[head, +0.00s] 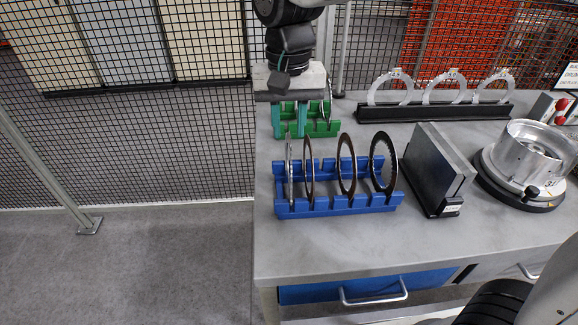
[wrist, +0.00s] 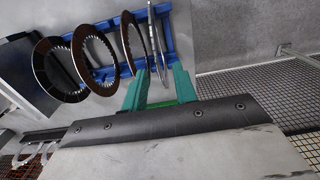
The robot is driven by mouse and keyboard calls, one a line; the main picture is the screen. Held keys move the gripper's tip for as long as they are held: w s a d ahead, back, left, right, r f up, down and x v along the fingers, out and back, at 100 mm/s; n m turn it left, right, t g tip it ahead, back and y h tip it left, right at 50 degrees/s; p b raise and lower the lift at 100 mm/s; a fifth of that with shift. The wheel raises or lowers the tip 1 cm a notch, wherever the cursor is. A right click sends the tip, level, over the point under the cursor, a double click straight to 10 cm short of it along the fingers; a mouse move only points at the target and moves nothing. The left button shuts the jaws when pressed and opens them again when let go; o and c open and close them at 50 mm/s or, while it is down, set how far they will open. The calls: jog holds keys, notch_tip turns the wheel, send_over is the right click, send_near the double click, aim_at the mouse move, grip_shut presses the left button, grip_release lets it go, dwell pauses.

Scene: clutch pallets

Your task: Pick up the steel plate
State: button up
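The steel plate (head: 290,172) is a thin grey ring standing on edge in the leftmost slot of the blue rack (head: 340,205). In the wrist view the steel plate (wrist: 155,38) is seen nearly edge-on. My gripper (head: 291,134) points down above and behind the blue rack, with its two green fingers apart. In the wrist view my gripper (wrist: 160,69) is open, and the plate's near edge appears in line with the gap between the fingertips. I cannot tell whether the edge is inside the gap. Nothing is held.
Several dark toothed rings (head: 346,165) stand right of the plate in the blue rack. A green rack (head: 318,128) is behind, partly hidden by my gripper. A black block stand (head: 433,170), a metal drum (head: 527,155) and a black rack of pale rings (head: 440,112) occupy the right.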

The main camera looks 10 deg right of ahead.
aim_at(290, 146)
notch_tip(290, 146, down, 6)
jog(key=shift+d+r, duration=0.1)
jog(key=shift+r, duration=0.15)
jog(key=shift+c, duration=0.3)
grip_shut()
dwell(1.1)
